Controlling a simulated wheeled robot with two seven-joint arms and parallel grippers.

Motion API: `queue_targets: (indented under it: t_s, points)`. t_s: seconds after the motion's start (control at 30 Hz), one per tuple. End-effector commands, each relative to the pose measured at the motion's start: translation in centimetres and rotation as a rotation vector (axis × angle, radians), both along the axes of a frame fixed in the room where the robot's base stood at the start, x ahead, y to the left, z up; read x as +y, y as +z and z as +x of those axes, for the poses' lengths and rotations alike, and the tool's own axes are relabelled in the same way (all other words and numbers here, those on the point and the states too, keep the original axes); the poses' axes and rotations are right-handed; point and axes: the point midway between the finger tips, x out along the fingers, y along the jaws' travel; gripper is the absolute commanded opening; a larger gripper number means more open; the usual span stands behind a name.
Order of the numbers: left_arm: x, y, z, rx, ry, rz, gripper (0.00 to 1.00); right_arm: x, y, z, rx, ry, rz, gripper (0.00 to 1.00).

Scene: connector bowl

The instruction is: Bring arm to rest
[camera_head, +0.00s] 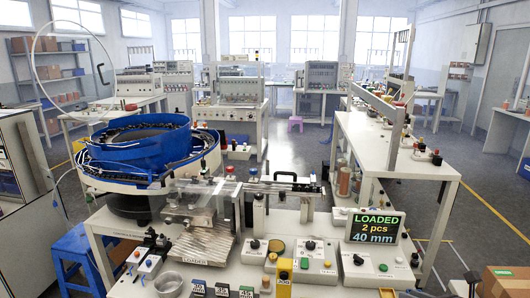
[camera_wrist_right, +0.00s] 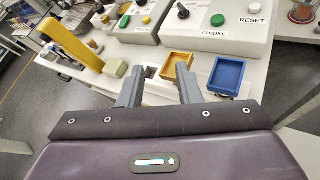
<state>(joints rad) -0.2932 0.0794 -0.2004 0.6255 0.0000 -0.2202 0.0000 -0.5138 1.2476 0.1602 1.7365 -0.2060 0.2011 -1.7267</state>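My right gripper (camera_wrist_right: 159,70) is open in the right wrist view. Its two grey fingers stand apart with nothing held between them. A small yellow tray (camera_wrist_right: 178,65) lies just beyond the fingers and a blue tray (camera_wrist_right: 227,76) lies to their right. In the head view, a small dark and pale part at the lower right edge may be my right gripper, but it is cut off. My left gripper is not in view.
The bench holds a blue bowl feeder (camera_head: 150,146), a display (camera_head: 375,228) reading "LOADED 2 pcs 40 mm", and button boxes (camera_head: 303,258). A yellow post (camera_wrist_right: 72,45) rises left of the fingers. A brown box (camera_head: 505,283) is at the lower right. Floor is open right of the bench.

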Motion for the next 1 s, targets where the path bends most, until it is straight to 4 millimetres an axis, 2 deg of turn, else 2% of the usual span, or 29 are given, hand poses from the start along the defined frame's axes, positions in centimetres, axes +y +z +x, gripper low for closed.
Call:
queue_targets:
  t_s: [0.27,0.37,0.5,0.6,0.7,1.0]
  points:
    - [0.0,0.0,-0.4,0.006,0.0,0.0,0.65,3.6,-5.1,-2.8,0.181,-0.385,0.365,0.31]
    - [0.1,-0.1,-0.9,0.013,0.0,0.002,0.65,6.0,-7.1,-4.6,0.273,-0.604,0.574,0.31]
    - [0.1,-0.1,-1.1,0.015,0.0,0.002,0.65,10.5,-8.9,-8.5,0.423,-1.013,0.963,0.31]
    - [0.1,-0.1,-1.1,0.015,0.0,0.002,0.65,13.4,-9.1,-11.2,0.509,-1.29,1.207,0.31]
    - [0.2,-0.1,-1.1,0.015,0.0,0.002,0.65,15.6,-8.8,-13.4,0.566,-1.502,1.379,0.31]
    - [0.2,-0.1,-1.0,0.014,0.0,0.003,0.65,20.1,-6.9,-18.3,0.667,-1.969,1.703,0.31]
